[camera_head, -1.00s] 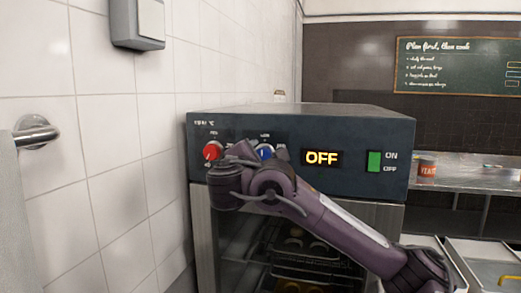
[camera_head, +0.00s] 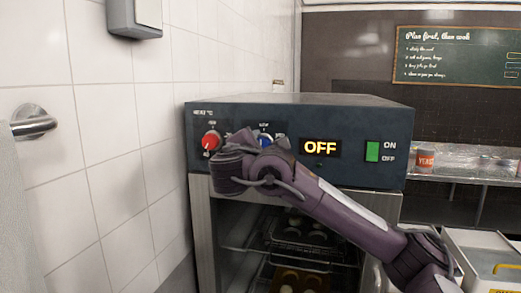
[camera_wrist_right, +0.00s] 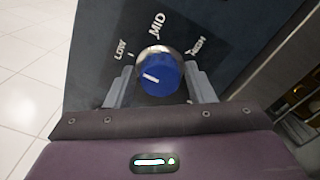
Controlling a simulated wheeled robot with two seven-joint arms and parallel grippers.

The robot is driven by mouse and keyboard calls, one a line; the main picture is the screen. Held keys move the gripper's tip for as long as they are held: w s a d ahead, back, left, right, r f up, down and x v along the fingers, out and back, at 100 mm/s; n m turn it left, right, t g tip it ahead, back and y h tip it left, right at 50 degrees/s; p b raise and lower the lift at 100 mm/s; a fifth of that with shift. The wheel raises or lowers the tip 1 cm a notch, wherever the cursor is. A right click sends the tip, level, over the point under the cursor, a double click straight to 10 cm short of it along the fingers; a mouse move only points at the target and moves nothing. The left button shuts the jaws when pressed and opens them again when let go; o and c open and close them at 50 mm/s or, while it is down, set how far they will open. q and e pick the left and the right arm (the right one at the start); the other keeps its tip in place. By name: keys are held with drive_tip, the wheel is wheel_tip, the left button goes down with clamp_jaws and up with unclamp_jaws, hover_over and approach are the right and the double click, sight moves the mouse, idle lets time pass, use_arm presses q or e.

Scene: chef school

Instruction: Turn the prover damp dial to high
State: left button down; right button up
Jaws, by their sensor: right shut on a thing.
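The blue damp dial (camera_head: 265,140) is on the dark front panel of the prover (camera_head: 340,122), right of a red dial. In the right wrist view the blue dial (camera_wrist_right: 160,75) has LOW, MID and HIGH printed around it. Its white mark lies toward the left, on the LOW side. My right gripper (camera_wrist_right: 160,84) has one finger on each side of the dial and is shut on it. In the head view my right gripper (camera_head: 246,150) covers the dial's lower part, and its fingertips are mostly hidden. My left gripper is out of view.
The red dial (camera_head: 211,141) is just left of my right gripper. An OFF display (camera_head: 320,148) and a green switch (camera_head: 372,151) are to the right. A tiled wall with a metal rail (camera_head: 33,122) is close on the left. Jars stand on the right counter (camera_head: 450,169).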

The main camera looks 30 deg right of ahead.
drive_tip(key=shift+w+f+m+b, duration=0.1)
drive_tip(key=shift+f+m+b, duration=0.05)
drive_tip(key=shift+m+b, duration=5.85)
drive_tip(key=shift+f+m+b, duration=0.1)
drive_tip(key=shift+m+b, duration=5.7)
drive_tip(key=shift+b, duration=0.3)
drive_tip(key=o, duration=0.7)
drive_tip(key=shift+a+r, duration=0.1)
drive_tip(key=b+v, duration=0.2)
drive_tip(key=v, duration=0.5)
drive_tip(key=shift+s+a+b, duration=0.25)
drive_tip(key=shift+s+b, duration=0.05)
drive_tip(key=shift+b, duration=0.05)
